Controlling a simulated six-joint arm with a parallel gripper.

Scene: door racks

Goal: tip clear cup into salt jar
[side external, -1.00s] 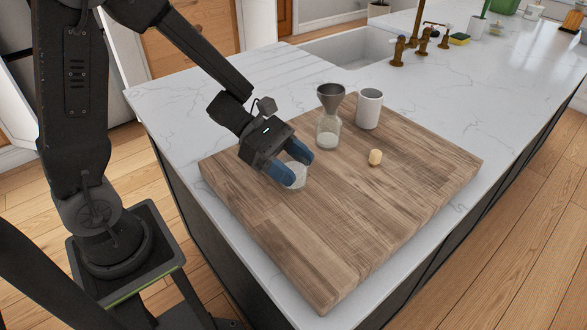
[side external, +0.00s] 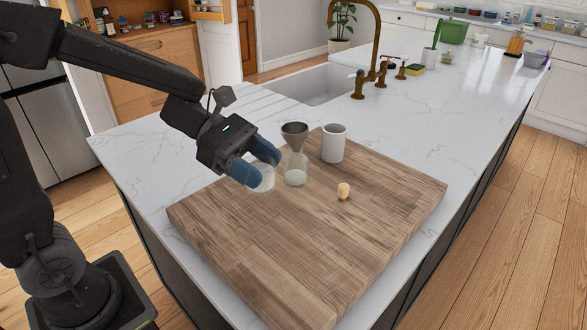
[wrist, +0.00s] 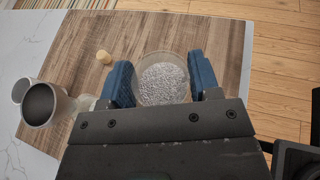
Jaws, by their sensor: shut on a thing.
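My gripper (side external: 264,170) is shut on the clear cup (side external: 262,181), one blue finger on each side. In the wrist view the cup (wrist: 162,80) shows white grainy salt inside, and it looks roughly upright. The cup appears held above the board, just left of the salt jar. The salt jar (side external: 295,172) is clear glass and stands upright on the board with a grey funnel (side external: 294,132) in its mouth. In the wrist view the funnel (wrist: 40,103) is at the left, and the jar is partly hidden behind my finger.
A white mug (side external: 333,145) stands behind and right of the jar. A small cork (side external: 343,191) lies on the wooden board (side external: 300,240). The front of the board is clear. A sink (side external: 320,85) with brass taps lies behind on the marble counter.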

